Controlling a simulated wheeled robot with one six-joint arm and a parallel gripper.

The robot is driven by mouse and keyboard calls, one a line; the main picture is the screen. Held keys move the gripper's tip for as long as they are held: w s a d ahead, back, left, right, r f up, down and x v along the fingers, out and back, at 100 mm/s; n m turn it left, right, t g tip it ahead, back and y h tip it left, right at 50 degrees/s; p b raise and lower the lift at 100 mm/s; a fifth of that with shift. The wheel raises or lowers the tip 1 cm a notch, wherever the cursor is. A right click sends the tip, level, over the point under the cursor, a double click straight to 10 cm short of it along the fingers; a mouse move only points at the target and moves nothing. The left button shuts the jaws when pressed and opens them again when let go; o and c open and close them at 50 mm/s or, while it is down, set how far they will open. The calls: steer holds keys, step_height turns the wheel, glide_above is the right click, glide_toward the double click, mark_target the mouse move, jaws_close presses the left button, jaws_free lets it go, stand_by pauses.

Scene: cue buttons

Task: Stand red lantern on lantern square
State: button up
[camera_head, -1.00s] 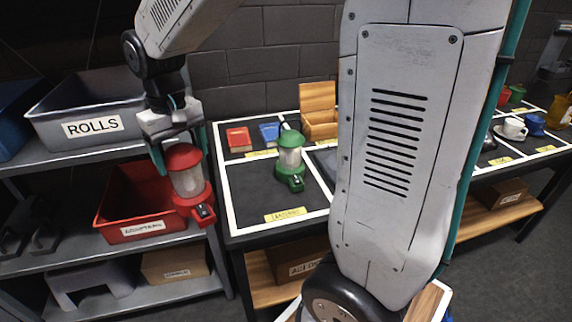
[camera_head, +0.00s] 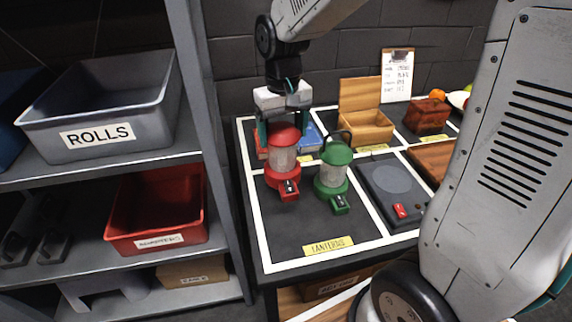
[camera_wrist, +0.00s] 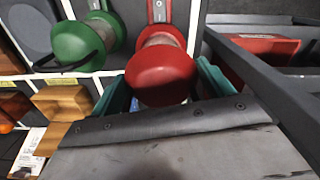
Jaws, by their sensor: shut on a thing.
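The red lantern (camera_head: 284,160) is upright between the teal fingers of my gripper (camera_head: 284,130), which is shut on it near its top. In the wrist view the red lantern (camera_wrist: 160,72) shows from above between the fingers. It is over or on the lantern square (camera_head: 300,232), a white-outlined dark area with a yellow "LANTERNS" label (camera_head: 328,245). I cannot tell whether its base touches the table. The green lantern (camera_head: 333,170) stands in the same square, just right of the red one; it also shows in the wrist view (camera_wrist: 85,42).
Behind the lanterns lie a blue item (camera_head: 310,140) and a partly hidden red item. An open wooden box (camera_head: 365,125) stands behind right. A dark device with a red switch (camera_head: 392,190) is to the right. The shelf post (camera_head: 205,120) stands left. The square's front is clear.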

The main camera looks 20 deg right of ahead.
mark_target(284, 152)
step_height(284, 152, down, 3)
steer(key=shift+d+r, duration=0.15)
steer(key=shift+f, duration=1.95)
steer(key=o, duration=1.8)
